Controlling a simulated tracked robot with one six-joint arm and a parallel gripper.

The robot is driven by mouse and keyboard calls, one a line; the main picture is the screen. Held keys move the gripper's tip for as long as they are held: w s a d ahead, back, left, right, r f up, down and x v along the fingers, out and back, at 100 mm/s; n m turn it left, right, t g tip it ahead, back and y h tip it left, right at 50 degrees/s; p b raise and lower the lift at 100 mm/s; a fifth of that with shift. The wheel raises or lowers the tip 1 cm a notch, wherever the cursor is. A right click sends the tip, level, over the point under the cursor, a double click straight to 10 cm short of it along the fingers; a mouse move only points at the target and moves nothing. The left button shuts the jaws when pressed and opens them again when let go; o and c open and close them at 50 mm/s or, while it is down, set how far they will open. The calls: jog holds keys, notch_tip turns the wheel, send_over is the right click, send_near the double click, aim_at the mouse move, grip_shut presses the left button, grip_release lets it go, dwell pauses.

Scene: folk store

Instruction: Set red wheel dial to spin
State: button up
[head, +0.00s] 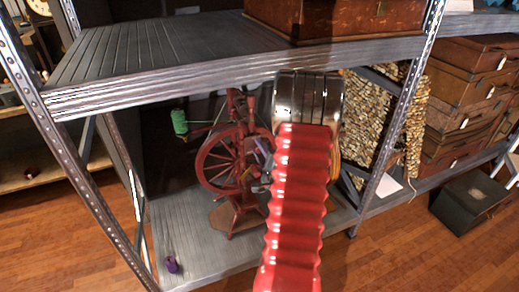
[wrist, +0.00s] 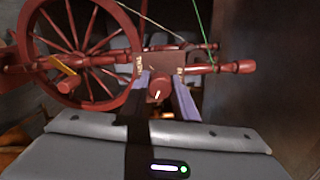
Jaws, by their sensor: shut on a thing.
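A red spinning wheel (head: 217,160) stands upright on the lower metal shelf, left of my red arm. In the wrist view its spoked wheel (wrist: 80,45) is at the upper left. The red wheel dial (wrist: 159,86) is a small round knob with a white mark, which slants slightly, on the wheel's frame. My gripper (wrist: 160,74) has a finger on each side of the dial and is shut on it. In the head view my gripper (head: 262,165) is at the right side of the spinning wheel, and the dial cannot be made out there.
A green spool (head: 180,121) is on the left of the spinning wheel. A purple spool (head: 171,264) stands at the shelf's front left. The upper shelf (head: 150,45) is close above, and a metal post (head: 400,110) stands to the right. Brown boxes (head: 460,85) are stacked farther right.

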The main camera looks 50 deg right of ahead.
jog(key=shift+s+d+f+m, duration=0.1)
jog(key=shift+s+f+m, duration=0.1)
jog(key=shift+m, duration=0.4)
jog(key=o, duration=1.1)
jog(key=shift+w+r, duration=0.1)
jog(key=shift+w, duration=0.05)
jog(key=shift+c, duration=0.2)
